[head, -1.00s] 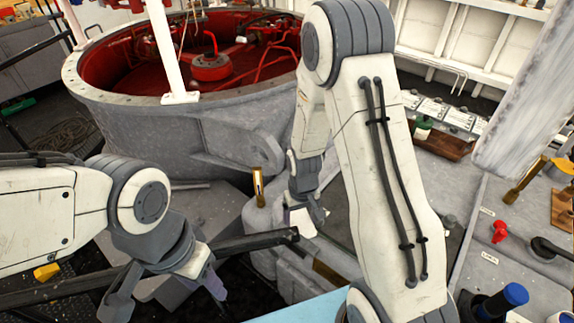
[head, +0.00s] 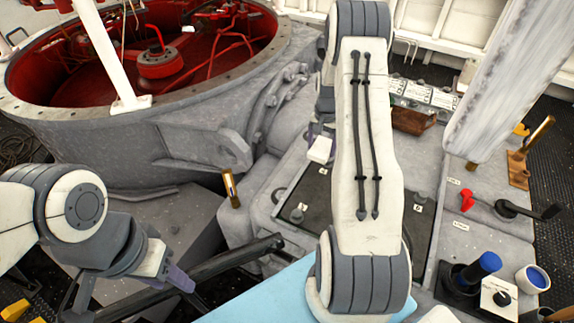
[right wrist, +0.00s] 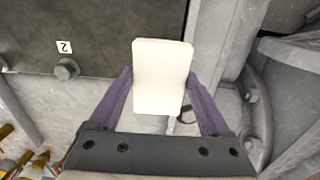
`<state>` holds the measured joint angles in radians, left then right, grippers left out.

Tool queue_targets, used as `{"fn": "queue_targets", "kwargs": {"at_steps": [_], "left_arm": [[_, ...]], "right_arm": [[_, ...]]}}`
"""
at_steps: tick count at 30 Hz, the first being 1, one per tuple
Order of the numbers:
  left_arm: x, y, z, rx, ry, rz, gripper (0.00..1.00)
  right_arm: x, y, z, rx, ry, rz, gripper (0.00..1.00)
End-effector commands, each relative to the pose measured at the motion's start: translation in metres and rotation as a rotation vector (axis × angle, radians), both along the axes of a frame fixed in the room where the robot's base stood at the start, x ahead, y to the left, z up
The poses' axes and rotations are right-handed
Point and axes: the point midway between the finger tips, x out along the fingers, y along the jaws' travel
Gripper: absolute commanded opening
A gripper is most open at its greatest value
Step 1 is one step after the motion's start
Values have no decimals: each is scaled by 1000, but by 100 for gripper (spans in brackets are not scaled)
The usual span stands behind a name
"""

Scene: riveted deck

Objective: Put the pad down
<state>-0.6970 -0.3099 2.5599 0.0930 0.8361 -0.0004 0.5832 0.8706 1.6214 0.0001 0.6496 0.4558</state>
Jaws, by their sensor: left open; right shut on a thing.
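The pad (right wrist: 162,75) is a white, rounded rectangular block. My right gripper (right wrist: 160,98) is shut on it, with a purple finger at each side in the right wrist view. In the head view the pad (head: 320,149) shows just left of my right arm, over the grey bench near the dark plates. My right arm hides most of that gripper there. From these views I cannot tell whether the pad touches a surface. My left gripper (head: 128,292) is open and empty at the lower left.
A dark plate marked 2 (right wrist: 88,28) with a bolt lies beside the pad. A brass fitting (head: 231,187) and a black bar (head: 232,256) are to the left. A red-handled part (head: 466,200) and blue-topped cylinder (head: 489,262) stand at the right.

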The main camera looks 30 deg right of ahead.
Motion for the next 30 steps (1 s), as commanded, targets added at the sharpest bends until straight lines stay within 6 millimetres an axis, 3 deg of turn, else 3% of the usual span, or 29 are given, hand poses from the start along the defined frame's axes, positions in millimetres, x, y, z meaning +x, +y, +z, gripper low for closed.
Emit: {"fn": "queue_targets", "kwargs": {"at_steps": [9,15,22,30], "left_arm": [[0,0,-42,0,0,0,50],[0,0,-60,0,0,0,50],[0,0,-67,0,0,0,50],[0,0,-95,0,0,0,50]], "right_arm": [[55,37,-47,-1,-1,2,28],[85,58,-66,0,-1,1,28],[94,65,-74,0,0,-1,28],[94,65,-110,1,1,0,28]]}}
